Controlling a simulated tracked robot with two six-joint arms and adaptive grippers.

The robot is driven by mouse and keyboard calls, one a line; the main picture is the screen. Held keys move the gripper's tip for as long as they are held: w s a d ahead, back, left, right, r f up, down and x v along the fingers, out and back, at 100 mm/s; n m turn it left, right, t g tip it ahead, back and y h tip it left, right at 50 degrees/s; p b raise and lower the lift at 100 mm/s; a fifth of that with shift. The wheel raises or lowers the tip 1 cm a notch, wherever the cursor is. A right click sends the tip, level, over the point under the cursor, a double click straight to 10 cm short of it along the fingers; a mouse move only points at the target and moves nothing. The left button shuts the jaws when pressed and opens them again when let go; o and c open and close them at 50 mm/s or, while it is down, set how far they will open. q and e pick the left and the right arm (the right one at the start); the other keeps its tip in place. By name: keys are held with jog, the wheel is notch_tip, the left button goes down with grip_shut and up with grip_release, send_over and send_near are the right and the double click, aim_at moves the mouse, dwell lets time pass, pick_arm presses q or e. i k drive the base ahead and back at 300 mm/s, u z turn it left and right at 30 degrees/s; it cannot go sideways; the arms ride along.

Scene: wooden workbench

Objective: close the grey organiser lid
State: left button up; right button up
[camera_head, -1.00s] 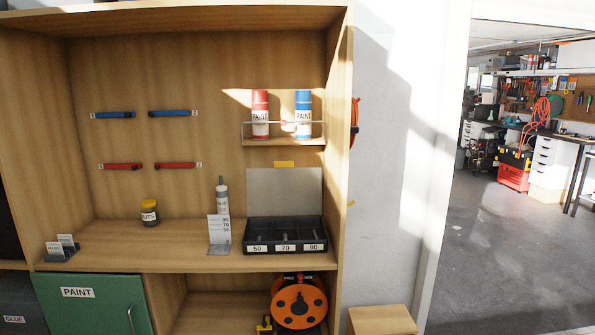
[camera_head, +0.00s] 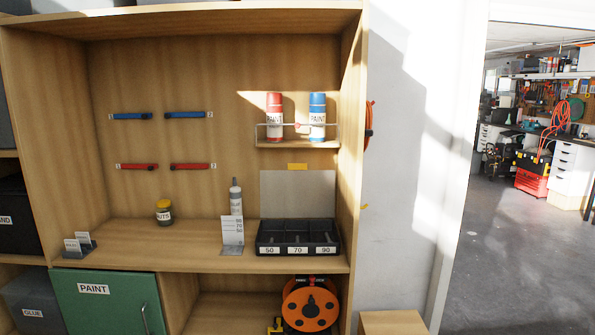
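The organiser (camera_head: 297,251) is a dark box with three compartments labelled 50, 70 and 90. It stands at the right end of the wooden worktop. Its grey lid (camera_head: 297,193) is raised upright behind the compartments, so the organiser is open. Small items seem to lie in the compartments, too small to make out. Neither of my grippers shows in the head view.
A card stand (camera_head: 232,236) and a glue bottle (camera_head: 236,197) stand just left of the organiser. A jar (camera_head: 164,212) is further left. Red (camera_head: 274,117) and blue (camera_head: 317,117) paint cans sit on a railed shelf above the lid. The worktop's (camera_head: 125,238) left-middle is mostly clear.

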aim_at(290, 166)
jog(key=z, duration=0.05)
jog(key=i, duration=1)
jog(key=u, duration=0.05)
